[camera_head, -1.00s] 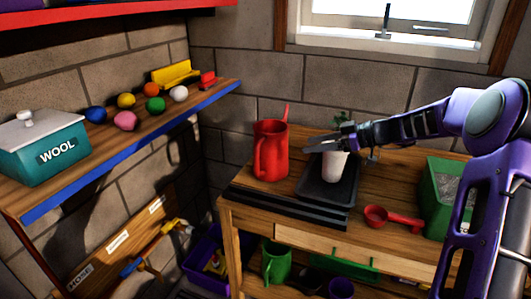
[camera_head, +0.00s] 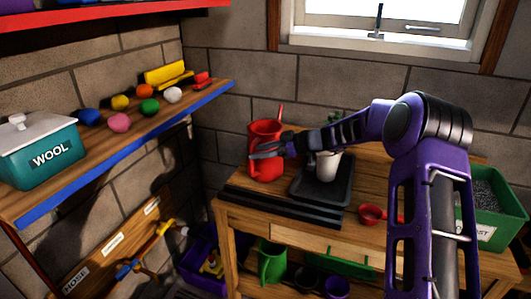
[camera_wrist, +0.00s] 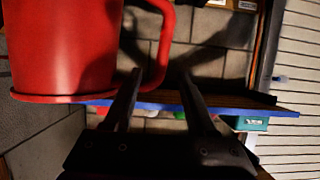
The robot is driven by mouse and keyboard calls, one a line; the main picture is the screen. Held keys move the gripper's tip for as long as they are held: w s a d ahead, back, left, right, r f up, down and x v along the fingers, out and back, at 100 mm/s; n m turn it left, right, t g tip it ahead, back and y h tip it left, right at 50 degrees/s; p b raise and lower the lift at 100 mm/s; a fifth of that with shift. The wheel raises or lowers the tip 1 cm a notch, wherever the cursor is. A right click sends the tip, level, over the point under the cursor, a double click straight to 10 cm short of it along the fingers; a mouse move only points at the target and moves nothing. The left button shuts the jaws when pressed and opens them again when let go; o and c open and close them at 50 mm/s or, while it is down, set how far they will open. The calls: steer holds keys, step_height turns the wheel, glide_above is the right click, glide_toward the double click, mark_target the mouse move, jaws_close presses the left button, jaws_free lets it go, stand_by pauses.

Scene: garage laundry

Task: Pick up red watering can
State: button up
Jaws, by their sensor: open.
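The red watering can (camera_head: 264,132) stands upright on the wooden workbench, at the left of the black tray. My gripper (camera_head: 262,151) is in front of the can in the head view and covers part of its body. In the wrist view the can's body (camera_wrist: 62,45) fills the upper left, and its handle (camera_wrist: 168,45) curves down at the right of the body. My open gripper (camera_wrist: 160,78) has its two fingers apart. The handle's lower bend appears between the fingertips. I cannot tell whether a finger touches it.
A white pot (camera_head: 326,166) with a plant stands on the black tray (camera_head: 310,190), under my arm. A red scoop (camera_head: 373,214) and a green bin (camera_head: 492,205) are to the right. A wall shelf (camera_head: 140,130) with a teal wool box (camera_head: 45,155) is at left.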

steer(key=shift+w+a+f, duration=0.2)
steer(key=shift+a, duration=0.3)
jaws_close()
stand_by(1.0)
steer(key=shift+r, duration=0.15)
